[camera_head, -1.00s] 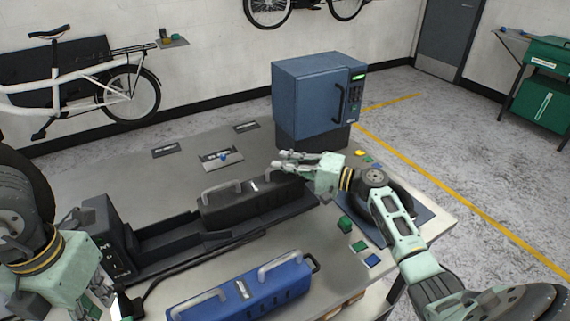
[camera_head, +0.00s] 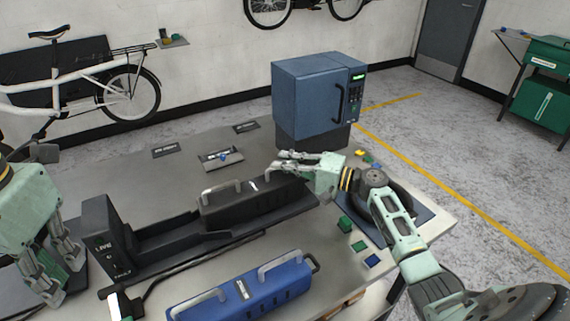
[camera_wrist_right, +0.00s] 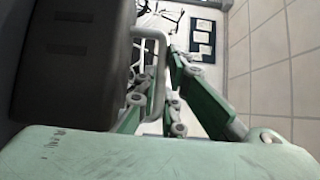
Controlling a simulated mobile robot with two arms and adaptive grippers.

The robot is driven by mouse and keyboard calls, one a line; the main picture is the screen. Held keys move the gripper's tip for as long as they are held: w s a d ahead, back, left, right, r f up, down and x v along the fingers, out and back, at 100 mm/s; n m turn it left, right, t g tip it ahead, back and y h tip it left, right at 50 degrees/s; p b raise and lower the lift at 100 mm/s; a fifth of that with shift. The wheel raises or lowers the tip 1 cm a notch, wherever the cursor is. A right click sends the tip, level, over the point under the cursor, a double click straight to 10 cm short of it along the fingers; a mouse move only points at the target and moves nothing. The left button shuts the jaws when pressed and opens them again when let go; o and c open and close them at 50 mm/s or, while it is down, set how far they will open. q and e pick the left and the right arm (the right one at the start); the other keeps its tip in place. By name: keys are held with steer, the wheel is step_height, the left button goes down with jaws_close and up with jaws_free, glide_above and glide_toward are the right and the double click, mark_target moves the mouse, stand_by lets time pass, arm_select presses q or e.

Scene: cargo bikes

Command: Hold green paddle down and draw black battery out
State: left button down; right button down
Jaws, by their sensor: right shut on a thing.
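The black battery (camera_head: 252,203) lies in the long black dock (camera_head: 165,245) on the table. My right gripper (camera_head: 284,161) is at the battery's right end, shut on its pale handle (camera_wrist_right: 150,37). In the right wrist view the battery's dark body (camera_wrist_right: 70,65) fills the left side, and my right gripper's fingers (camera_wrist_right: 152,100) are around the handle. My left gripper (camera_head: 56,275) is open and empty, beside the left end of the dock and apart from it. I cannot make out a green paddle on the dock.
A blue battery (camera_head: 240,290) lies in front of the dock. A blue cabinet (camera_head: 310,95) stands at the back right. Small green blocks (camera_head: 358,246) lie on the table's right part. A cable (camera_head: 190,262) runs along the dock's front. The table behind the dock is mostly clear.

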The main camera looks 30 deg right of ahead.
arm_select(q)
steer(key=shift+r, duration=0.4)
arm_select(e)
steer(key=shift+d+r, duration=0.1)
steer(key=c, duration=1.8)
jaws_free()
steer(key=v, duration=0.8)
